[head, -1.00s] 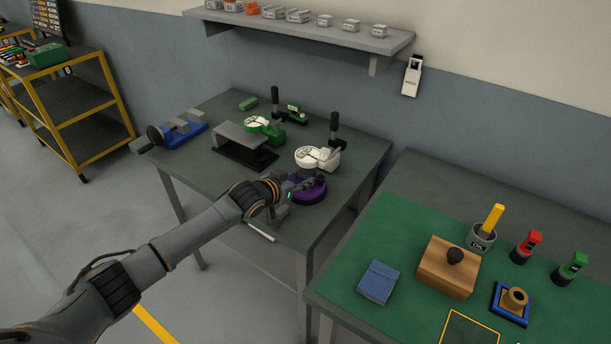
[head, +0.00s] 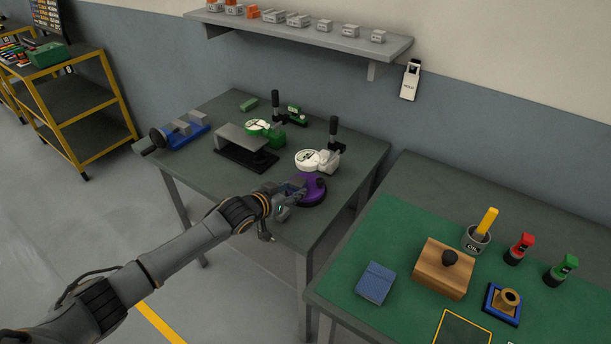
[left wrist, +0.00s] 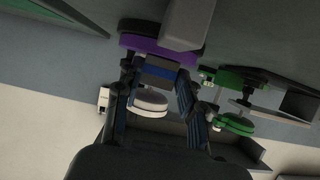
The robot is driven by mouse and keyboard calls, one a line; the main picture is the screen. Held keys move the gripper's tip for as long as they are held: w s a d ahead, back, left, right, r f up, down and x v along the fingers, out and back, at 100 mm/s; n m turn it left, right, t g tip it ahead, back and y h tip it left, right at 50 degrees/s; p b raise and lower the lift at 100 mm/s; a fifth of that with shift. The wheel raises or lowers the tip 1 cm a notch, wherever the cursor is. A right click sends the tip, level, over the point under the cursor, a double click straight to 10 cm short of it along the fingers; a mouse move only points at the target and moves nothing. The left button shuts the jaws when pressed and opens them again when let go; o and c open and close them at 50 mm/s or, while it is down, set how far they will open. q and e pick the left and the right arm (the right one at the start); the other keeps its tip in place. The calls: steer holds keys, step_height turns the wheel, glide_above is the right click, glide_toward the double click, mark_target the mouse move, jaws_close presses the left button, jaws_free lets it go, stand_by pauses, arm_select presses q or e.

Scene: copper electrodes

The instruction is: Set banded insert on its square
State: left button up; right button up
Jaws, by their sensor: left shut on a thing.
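My left gripper (head: 296,190) is beside the purple round base at the front right of the far table. In the left wrist view its fingers (left wrist: 157,84) are shut on a small dark grey block with a blue band, the banded insert (left wrist: 159,71). In the head view the insert is too small and hidden to make out. The purple base (head: 312,192) also shows just beyond the insert in the left wrist view (left wrist: 143,44); I cannot tell whether they touch. A yellow-outlined square (head: 463,314) is on the green mat at the bottom right. My right gripper is out of view.
A white round fixture (head: 312,160) stands behind the purple base, with a green one (head: 262,128) farther left. The near table's green mat (head: 400,250) holds a wooden block (head: 444,272), a blue pad (head: 375,283) and a blue-edged stand (head: 502,303). A gap separates the tables.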

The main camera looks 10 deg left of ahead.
arm_select(q)
steer(key=shift+s+a+r+p, duration=0.1)
steer(key=shift+s+a+p, duration=0.15)
steer(key=shift+s+p, duration=0.35)
steer(key=shift+s+a+r+p, duration=0.1)
steer(key=shift+s+a+p, duration=0.15)
steer(key=shift+s+p, duration=0.35)
steer(key=shift+s+a+p, duration=0.25)
steer(key=shift+s+p, duration=0.1)
steer(key=shift+s, duration=0.5)
steer(key=shift+s+a, duration=0.1)
steer(key=shift+s, duration=0.15)
steer(key=shift+s+f, duration=0.1)
steer(key=shift+f, duration=0.05)
